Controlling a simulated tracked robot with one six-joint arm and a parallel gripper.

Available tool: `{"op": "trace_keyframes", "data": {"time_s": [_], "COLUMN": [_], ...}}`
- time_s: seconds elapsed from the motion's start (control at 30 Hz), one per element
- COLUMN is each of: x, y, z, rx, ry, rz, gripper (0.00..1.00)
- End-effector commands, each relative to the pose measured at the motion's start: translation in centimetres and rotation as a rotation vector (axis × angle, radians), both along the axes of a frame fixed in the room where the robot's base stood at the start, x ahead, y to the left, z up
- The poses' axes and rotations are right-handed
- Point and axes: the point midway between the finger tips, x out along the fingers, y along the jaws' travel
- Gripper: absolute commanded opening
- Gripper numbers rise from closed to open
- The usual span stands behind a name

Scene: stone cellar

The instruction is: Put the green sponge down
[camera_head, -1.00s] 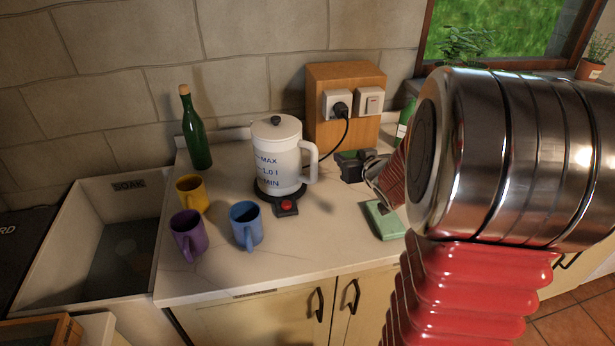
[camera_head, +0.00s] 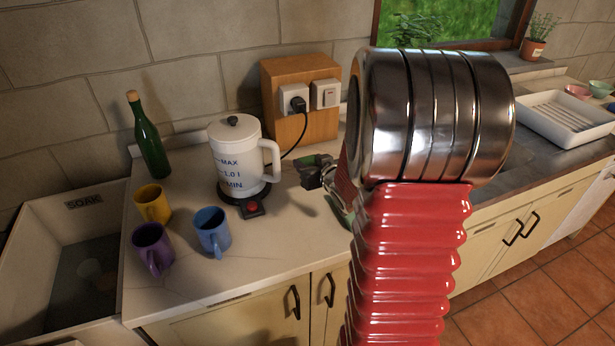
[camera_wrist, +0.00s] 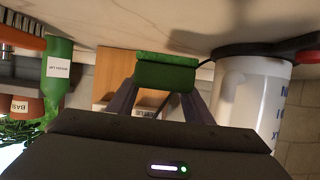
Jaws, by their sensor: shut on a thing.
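My gripper (camera_head: 318,172) is shut on the green sponge (camera_head: 317,160), over the counter to the right of the kettle. In the wrist view, the sponge (camera_wrist: 167,74) sits between the two fingers (camera_wrist: 166,90), close to the pale worktop (camera_wrist: 150,20). I cannot tell whether it touches the worktop. In the head view, my arm hides part of the gripper.
The white kettle (camera_head: 238,158) stands left of my gripper, its cord running to the wooden socket box (camera_head: 298,130) behind. Yellow (camera_head: 153,203), purple (camera_head: 151,247) and blue (camera_head: 211,231) mugs and a green bottle (camera_head: 148,140) stand further left. A labelled green bottle (camera_wrist: 58,70) shows in the wrist view.

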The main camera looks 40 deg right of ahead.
Motion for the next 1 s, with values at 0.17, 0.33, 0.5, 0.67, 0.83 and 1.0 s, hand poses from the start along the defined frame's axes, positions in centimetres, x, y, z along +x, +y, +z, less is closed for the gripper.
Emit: {"op": "trace_keyframes", "data": {"time_s": [0.17, 0.33, 0.5, 0.67, 0.83, 1.0], "x": [0.0, 0.0, 0.0, -0.1, 0.0, 0.0], "y": [0.0, 0.0, 0.0, 0.0, 0.0, 0.0], "z": [-1.0, -1.0, -1.2, -2.9, -4.6, -5.1], "rx": [0.001, 0.000, 0.001, 0.003, 0.003, 0.000], "ry": [0.000, -0.001, 0.000, 0.002, 0.001, 0.000], "rz": [0.000, 0.000, 0.000, -0.002, -0.001, -0.001], "gripper": [0.25, 0.25, 0.25, 0.25, 0.25, 0.25]}}
